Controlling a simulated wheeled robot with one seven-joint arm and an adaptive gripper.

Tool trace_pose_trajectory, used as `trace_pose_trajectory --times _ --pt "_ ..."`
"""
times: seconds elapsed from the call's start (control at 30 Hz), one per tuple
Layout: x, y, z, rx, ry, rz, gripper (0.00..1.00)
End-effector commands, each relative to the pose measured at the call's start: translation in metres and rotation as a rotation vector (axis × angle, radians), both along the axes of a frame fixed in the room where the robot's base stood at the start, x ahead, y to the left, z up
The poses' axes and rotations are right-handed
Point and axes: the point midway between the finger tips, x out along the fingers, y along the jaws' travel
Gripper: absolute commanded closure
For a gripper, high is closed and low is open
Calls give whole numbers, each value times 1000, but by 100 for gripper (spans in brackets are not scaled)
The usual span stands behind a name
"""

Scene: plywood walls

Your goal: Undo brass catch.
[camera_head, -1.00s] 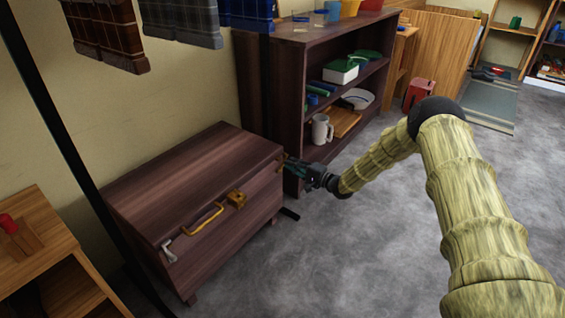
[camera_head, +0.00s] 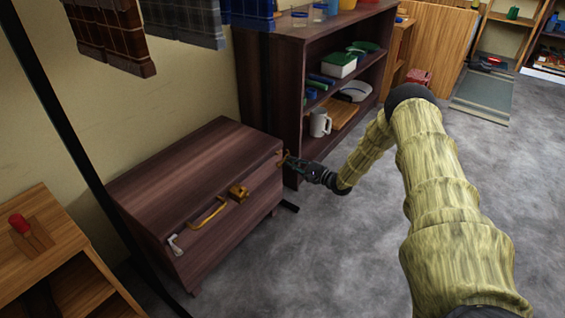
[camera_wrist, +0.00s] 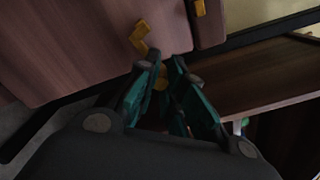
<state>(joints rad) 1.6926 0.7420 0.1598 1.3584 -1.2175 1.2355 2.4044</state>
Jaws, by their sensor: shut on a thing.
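A dark wooden chest (camera_head: 195,185) with a closed lid stands against the wall. The brass catch (camera_head: 281,157) is at the right end of its front, near the lid seam. In the wrist view, a bent brass piece (camera_wrist: 142,40) is on the chest wood, and a brass part (camera_wrist: 161,82) shows between my fingers. My gripper (camera_head: 288,161) is at this catch, its fingers (camera_wrist: 166,66) close together and shut on it. The fingers hide part of the catch. A silver catch (camera_head: 175,245) is at the front's left end.
A curved brass handle (camera_head: 208,214) and a boxy brass fitting (camera_head: 238,193) sit on the chest front. A dark shelf unit (camera_head: 300,110) holding a mug (camera_head: 320,123) stands close behind my gripper. A low wooden cabinet (camera_head: 50,240) is at left. Grey floor in front is clear.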

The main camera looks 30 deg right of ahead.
Motion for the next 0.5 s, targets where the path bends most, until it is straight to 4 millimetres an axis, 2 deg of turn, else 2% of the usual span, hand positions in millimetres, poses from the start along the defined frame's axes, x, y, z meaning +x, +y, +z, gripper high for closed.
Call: trace_pose_trajectory --times 0.4,0.43,0.5 --pt "-4 -4 -4 5 9 -4 100" --pt "-4 -4 -4 5 9 -4 86" --pt "-4 -4 -4 5 9 -5 74"
